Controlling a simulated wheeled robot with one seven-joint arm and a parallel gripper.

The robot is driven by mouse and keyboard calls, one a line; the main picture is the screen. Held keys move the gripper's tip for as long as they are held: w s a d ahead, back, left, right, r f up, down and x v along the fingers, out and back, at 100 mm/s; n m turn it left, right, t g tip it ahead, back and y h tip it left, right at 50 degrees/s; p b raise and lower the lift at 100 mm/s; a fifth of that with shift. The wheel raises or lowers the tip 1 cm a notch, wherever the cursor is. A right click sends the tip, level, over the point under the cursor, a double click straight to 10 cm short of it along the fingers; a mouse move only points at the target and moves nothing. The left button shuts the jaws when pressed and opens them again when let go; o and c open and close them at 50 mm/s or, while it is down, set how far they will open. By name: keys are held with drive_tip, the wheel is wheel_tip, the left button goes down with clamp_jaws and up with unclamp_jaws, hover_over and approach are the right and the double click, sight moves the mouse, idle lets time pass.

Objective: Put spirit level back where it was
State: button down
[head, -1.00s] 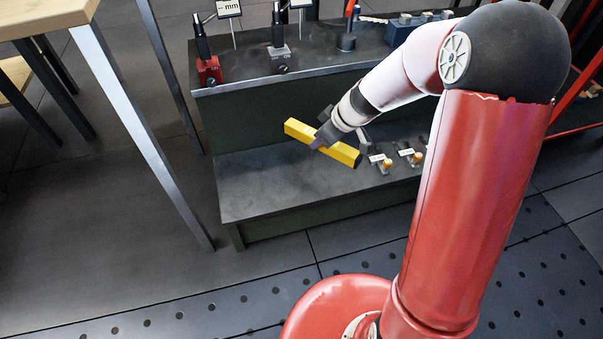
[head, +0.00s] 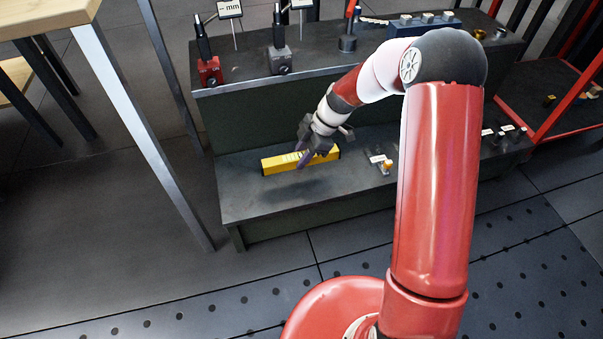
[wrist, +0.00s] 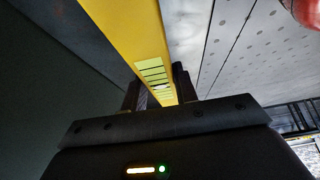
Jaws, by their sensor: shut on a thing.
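The yellow spirit level (head: 273,164) is held above the left part of the lower shelf (head: 240,200), lying roughly lengthwise along it. A dark shadow shows on the shelf in front of and below it. My gripper (head: 304,156) is shut on the level near its right half, with a finger across its near face. In the wrist view the level (wrist: 133,35) runs away from between the two dark fingers (wrist: 160,90), its vial and pale marks close to them. Whether its underside touches the shelf is hard to tell.
Small labelled parts with orange pieces (head: 386,166) sit on the lower shelf right of the level. The upper shelf holds a red-based gauge stand (head: 209,72), a grey one (head: 280,60) and a blue block (head: 425,24). A wooden-topped table (head: 45,15) stands at left. The shelf's left front is bare.

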sight(295, 180)
drive_tip(key=shift+f+b, duration=0.4)
drive_tip(key=shift+f, duration=3.2)
drive_tip(key=shift+f, duration=0.15)
drive_tip(key=c, duration=1.1)
unclamp_jaws()
